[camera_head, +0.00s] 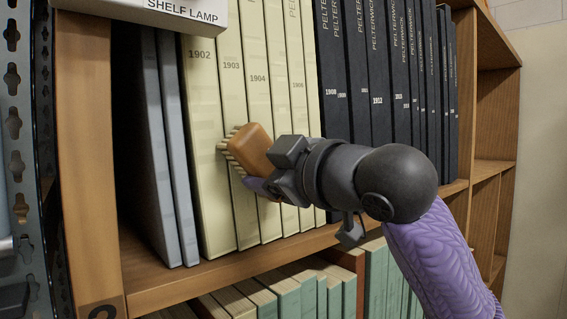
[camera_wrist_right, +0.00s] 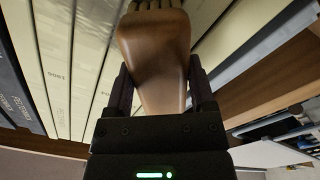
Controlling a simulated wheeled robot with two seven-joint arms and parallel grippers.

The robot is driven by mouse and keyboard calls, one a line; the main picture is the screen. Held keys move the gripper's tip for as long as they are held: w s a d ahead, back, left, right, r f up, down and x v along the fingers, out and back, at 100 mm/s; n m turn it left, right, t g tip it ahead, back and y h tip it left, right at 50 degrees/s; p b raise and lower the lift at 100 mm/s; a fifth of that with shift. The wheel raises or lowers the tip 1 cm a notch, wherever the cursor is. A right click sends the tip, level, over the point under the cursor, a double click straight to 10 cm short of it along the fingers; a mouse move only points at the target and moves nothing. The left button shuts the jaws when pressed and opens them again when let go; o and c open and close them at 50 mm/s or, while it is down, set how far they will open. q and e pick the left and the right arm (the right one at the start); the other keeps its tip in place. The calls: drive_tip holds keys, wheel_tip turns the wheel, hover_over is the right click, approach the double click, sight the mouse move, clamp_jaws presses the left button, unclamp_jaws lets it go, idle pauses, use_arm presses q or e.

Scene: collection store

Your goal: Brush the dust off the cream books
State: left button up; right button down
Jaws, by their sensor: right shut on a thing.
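Several cream books (camera_head: 209,170) stand upright side by side on a wooden shelf, with years such as 1902, 1903 and 1904 on their spines. My right gripper (camera_head: 268,180) is shut on a brush (camera_head: 254,148) with a brown wooden body and pale bristles. The bristles point left and are at the spines of the 1902 and 1903 books; I cannot tell if they touch. The brush also shows in the right wrist view (camera_wrist_right: 155,55), between the fingers, with cream spines behind it. Dust is hard to make out. My left gripper is not in view.
Grey books (camera_head: 167,150) stand left of the cream ones and dark navy books (camera_head: 382,80) to the right. Green books (camera_head: 290,295) fill the shelf below. A "SHELF LAMP" box (camera_head: 160,12) juts out at top left. A perforated metal upright (camera_head: 20,150) stands at far left.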

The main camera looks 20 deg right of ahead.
drive_tip(key=shift+s+a, duration=0.2)
drive_tip(key=shift+a, duration=0.4)
drive_tip(key=shift+s+a, duration=0.2)
drive_tip(key=shift+a, duration=0.35)
drive_tip(key=shift+r+p, duration=0.45)
drive_tip(key=shift+p, duration=0.15)
drive_tip(key=shift+w+d+f, duration=0.15)
drive_tip(key=shift+w+d, duration=0.05)
drive_tip(key=shift+d, duration=0.35)
drive_tip(key=shift+w+d, duration=2.2)
drive_tip(key=shift+d, duration=4.45)
drive_tip(key=shift+s+a, duration=0.8)
drive_tip(key=shift+a, duration=1.6)
drive_tip(key=shift+s+a, duration=0.85)
drive_tip(key=shift+a, duration=1.55)
drive_tip(key=shift+s+a, duration=0.8)
drive_tip(key=shift+a, duration=1.6)
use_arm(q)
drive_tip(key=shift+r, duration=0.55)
